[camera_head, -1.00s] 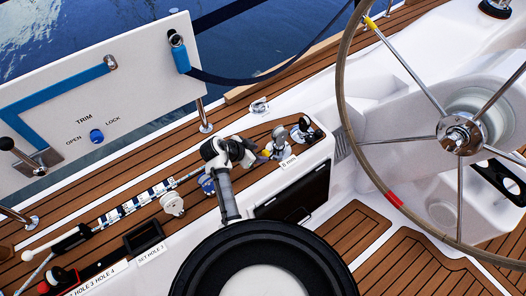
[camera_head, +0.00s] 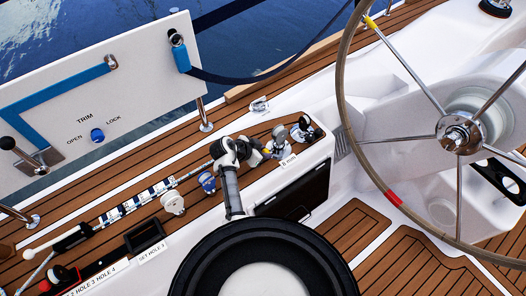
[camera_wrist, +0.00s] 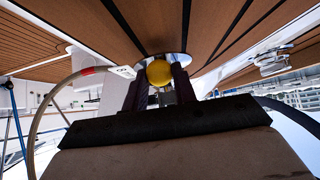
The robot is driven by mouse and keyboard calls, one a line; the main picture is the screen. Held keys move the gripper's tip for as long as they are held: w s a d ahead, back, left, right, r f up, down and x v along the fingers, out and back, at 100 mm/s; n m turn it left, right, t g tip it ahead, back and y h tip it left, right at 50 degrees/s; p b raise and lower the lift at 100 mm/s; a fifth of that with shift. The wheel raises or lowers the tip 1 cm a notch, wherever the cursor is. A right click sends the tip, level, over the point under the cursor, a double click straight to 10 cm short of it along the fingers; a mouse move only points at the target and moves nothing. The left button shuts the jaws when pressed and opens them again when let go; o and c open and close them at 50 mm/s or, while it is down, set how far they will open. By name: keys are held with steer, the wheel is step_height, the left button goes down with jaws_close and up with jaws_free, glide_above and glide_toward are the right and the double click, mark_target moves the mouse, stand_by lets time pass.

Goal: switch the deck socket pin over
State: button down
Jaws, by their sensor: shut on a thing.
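A round yellow knob (camera_wrist: 159,72) stands between the fingertips of my gripper (camera_wrist: 159,90) in the wrist view, with a pale metal part below it. I take it to be the head of the deck socket pin. The two dark fingers are shut on it, close to the teak deck. In the head view my gripper (camera_head: 266,151) is at the right end of the deck strip, near the "8 mm" label (camera_head: 288,161). The pin's lower end and its socket are hidden.
Two chrome-and-dark fittings (camera_head: 306,131) stand just right of my gripper. A blue knob (camera_head: 207,183) and a white round fitting (camera_head: 172,203) lie left. A dark open box (camera_head: 144,235) and labels are further left. The steering wheel (camera_head: 394,200) stands right.

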steer(key=shift+s+a+r, duration=0.3)
steer(key=shift+s+a, duration=0.3)
steer(key=shift+a, duration=0.25)
steer(key=c, duration=1.1)
jaws_free()
steer(key=shift+s, duration=0.1)
step_height(320, 180, up, 20)
steer(key=shift+r+b, duration=0.1)
steer(key=shift+b, duration=0.5)
